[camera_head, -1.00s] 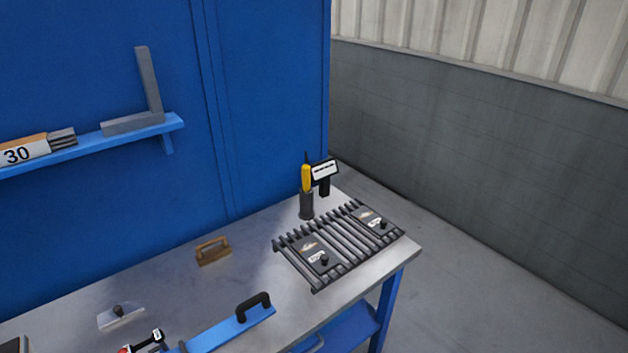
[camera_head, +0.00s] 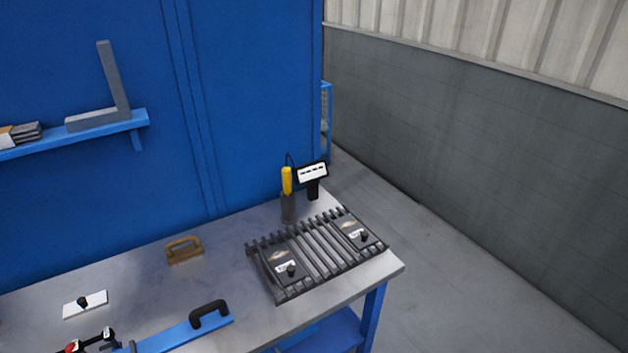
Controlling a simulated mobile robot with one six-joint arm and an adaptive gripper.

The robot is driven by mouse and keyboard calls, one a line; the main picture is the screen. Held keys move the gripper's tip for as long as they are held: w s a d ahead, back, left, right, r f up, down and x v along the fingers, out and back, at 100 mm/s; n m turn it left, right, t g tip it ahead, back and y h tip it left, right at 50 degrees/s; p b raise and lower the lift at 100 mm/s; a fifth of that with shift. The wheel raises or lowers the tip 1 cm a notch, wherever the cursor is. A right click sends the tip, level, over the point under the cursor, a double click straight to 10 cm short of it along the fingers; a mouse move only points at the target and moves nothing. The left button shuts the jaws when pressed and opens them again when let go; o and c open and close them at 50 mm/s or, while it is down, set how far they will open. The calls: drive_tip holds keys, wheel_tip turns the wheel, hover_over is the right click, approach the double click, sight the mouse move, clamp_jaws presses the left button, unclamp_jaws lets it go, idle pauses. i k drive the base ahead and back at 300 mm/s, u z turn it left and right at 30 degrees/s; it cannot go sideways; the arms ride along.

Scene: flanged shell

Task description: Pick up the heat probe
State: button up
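The heat probe appears to be the yellow-handled tool (camera_head: 287,181) standing upright in a dark grey cylindrical holder (camera_head: 288,209) at the back right of the bench. A black cord shows at its top. Right beside it is a black meter (camera_head: 312,174) with a white display face on a dark stand. Whether the cord joins the two is too small to tell for sure. The lower part of the probe is hidden inside the holder. My gripper does not show in this view.
A dark slatted rack (camera_head: 325,262) with two knobbed plates lies in front of the holder. A wooden-handled block (camera_head: 185,250), a white plate with a knob (camera_head: 85,303) and a blue bar with a black handle (camera_head: 180,337) lie left on the metal bench (camera_head: 225,285). A blue panel (camera_head: 250,110) stands behind.

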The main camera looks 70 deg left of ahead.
sight(287, 174)
drive_tip(key=u, duration=0.05)
drive_tip(key=i, duration=1.5)
drive_tip(key=u, duration=3.3)
